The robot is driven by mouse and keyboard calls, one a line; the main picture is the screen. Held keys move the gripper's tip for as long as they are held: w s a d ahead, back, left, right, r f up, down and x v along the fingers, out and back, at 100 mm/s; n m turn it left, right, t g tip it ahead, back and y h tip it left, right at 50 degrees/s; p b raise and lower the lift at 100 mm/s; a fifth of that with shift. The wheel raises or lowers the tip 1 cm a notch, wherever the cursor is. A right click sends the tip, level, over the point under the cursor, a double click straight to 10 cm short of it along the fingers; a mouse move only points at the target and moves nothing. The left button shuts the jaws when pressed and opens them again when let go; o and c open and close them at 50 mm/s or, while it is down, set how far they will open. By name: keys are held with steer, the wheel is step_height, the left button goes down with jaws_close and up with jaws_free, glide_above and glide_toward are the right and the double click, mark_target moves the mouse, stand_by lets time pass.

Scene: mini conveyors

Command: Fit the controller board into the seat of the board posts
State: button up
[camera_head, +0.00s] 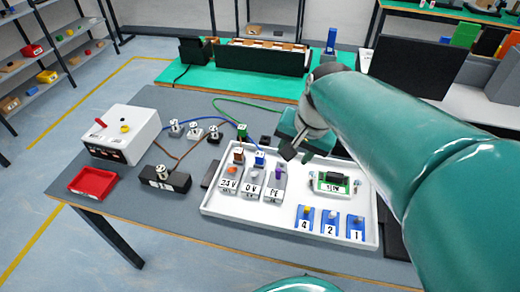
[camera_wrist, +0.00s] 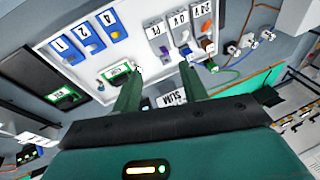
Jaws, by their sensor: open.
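A green board (camera_head: 331,184) with a white label lies in the right part of a white tray (camera_head: 215,203); it also shows in the wrist view (camera_wrist: 118,72), just beyond one finger. I cannot tell whether it is the controller board or the seat. A second green-edged board with a label (camera_wrist: 60,97) shows left of the tray in the wrist view; the arm hides it in the head view. My gripper (camera_wrist: 161,68) is open and empty above the back of the tray, touching no board.
The tray holds grey terminals (camera_head: 252,185) and blue numbered blocks (camera_head: 329,222). A block labelled SUM (camera_wrist: 165,99) shows between the fingers. Wires run to plugs (camera_head: 194,131) left of the tray. A white box (camera_head: 125,133) and red bin (camera_head: 93,183) stand further left. The front left tabletop is clear.

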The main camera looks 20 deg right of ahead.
steer(key=s+a+r+n+t, duration=0.1)
steer(key=s+a+n+t, duration=0.1)
steer(key=s+a+n, duration=0.4)
steer(key=shift+a+r+n+h, duration=0.3)
steer(key=shift+a+n, duration=0.55)
steer(key=shift+n, duration=0.35)
steer(key=shift+d, duration=0.2)
